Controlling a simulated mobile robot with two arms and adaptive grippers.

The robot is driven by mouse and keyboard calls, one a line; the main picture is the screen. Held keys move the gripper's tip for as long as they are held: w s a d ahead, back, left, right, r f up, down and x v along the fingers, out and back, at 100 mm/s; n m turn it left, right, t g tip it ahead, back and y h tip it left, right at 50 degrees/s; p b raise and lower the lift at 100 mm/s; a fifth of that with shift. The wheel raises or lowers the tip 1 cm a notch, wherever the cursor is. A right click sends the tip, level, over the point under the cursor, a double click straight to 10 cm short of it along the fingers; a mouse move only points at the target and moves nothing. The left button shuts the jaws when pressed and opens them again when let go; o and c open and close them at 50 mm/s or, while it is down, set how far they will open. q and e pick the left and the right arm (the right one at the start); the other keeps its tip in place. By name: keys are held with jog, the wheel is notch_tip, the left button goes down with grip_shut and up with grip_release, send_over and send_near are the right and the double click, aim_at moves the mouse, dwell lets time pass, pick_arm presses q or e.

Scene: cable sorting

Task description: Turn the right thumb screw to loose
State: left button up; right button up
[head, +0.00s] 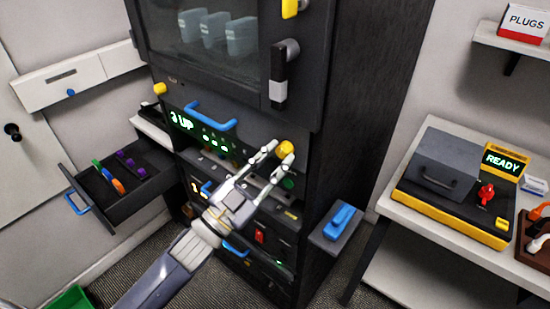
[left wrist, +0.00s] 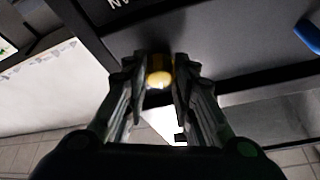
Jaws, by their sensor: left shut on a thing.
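The right thumb screw (head: 285,147) is a yellow knob at the right end of the cabinet panel that has the blue handle. My left gripper (head: 279,154) has its fingertips at this knob, one on each side. In the left wrist view the yellow knob (left wrist: 159,79) sits between the two fingers (left wrist: 159,85), and the gripper is shut on it. The left thumb screw (head: 160,88) is a similar yellow knob at the panel's left end. The panel (head: 246,136) stands closed, with a green lit display reading "3 UP". My right gripper is in neither view.
A blue handle (head: 210,118) sticks out from the panel. An open drawer (head: 125,185) with colored items is at left. A blue-topped block (head: 341,222) juts from the cabinet's lower right. A yellow-grey "READY" device (head: 450,185) stands on the white table at right.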

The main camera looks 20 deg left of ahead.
pick_arm(q)
jog(key=m+g+h+p, duration=0.1)
jog(key=m, duration=0.2)
jog(key=m+g+h+p, duration=0.1)
jog(key=m, duration=0.2)
jog(key=shift+w+a+r, duration=0.1)
jog(key=shift+a+r, duration=0.1)
jog(key=m+g+p, duration=0.1)
jog(key=m, duration=0.1)
jog(key=m+g+p, duration=0.1)
jog(key=m, duration=0.2)
jog(key=shift+a+r+h, duration=0.1)
jog(key=shift+r+h, duration=0.1)
jog(key=shift+h, duration=0.2)
jog(key=m+p, duration=0.1)
jog(key=m+g+p, duration=0.1)
jog(key=m, duration=0.1)
jog(key=m+g+p, duration=0.1)
jog(key=shift+a+r+p, duration=0.1)
jog(key=shift+r+p, duration=0.15)
jog(key=shift+p, duration=0.05)
jog(key=shift+m+g+y+p, duration=0.45)
jog(key=shift+m+p, duration=0.75)
jog(key=shift+m, duration=0.4)
jog(key=shift+f, duration=0.1)
jog(key=o, duration=1.1)
jog(key=shift+c, duration=0.2)
